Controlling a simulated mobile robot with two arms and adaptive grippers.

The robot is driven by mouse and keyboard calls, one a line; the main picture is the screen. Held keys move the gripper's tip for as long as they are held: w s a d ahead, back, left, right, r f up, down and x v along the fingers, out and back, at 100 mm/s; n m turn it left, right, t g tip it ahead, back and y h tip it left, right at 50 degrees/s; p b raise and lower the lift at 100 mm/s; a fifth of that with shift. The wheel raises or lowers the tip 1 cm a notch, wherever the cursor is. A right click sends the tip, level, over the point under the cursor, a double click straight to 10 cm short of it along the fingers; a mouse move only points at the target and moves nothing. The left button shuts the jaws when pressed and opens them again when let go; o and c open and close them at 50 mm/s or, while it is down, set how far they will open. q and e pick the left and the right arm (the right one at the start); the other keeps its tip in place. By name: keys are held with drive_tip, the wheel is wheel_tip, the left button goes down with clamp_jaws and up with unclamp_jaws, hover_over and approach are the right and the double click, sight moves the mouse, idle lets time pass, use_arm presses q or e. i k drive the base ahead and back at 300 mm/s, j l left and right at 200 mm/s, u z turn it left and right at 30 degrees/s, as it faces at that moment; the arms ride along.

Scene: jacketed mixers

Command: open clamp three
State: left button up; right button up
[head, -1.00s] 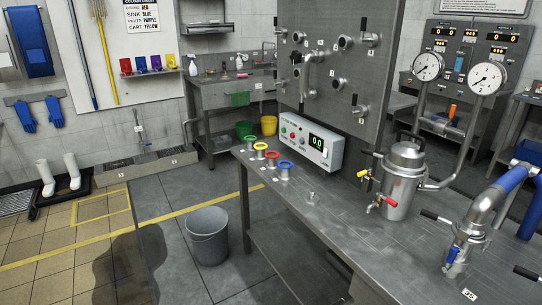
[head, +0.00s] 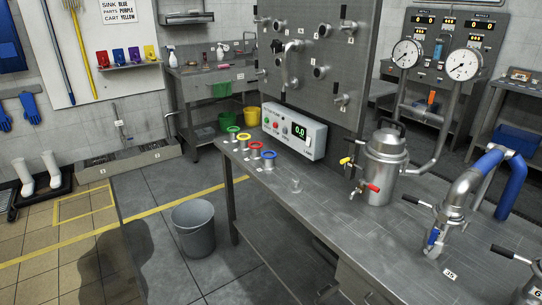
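Neither gripper shows in the head view. A jacketed steel vessel (head: 385,168) stands on the steel bench, with a red-handled tap and a yellow-handled fitting on its left side. To its right, a steel fitting (head: 449,225) carries a blue-handled valve (head: 433,238), a black-tipped lever (head: 416,201) and a blue-sleeved pipe. At the bottom right corner, another steel part with a black-tipped lever (head: 503,252) is cut off by the picture edge. The upright panel (head: 333,72) bears several round steel ports, some with black levers. Labels are too small to read, so I cannot tell which is clamp three.
The bench (head: 330,212) also holds a control box (head: 293,131) and several coloured rings (head: 244,137) along its left edge. A grey bucket (head: 194,228) stands on the floor to the left. Gauges (head: 406,53) rise behind the vessel.

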sight(496, 248)
drive_tip(key=z, duration=1.8)
drive_tip(key=j, duration=0.35)
drive_tip(key=i+j+z, duration=0.1)
drive_tip(key=j, duration=0.3)
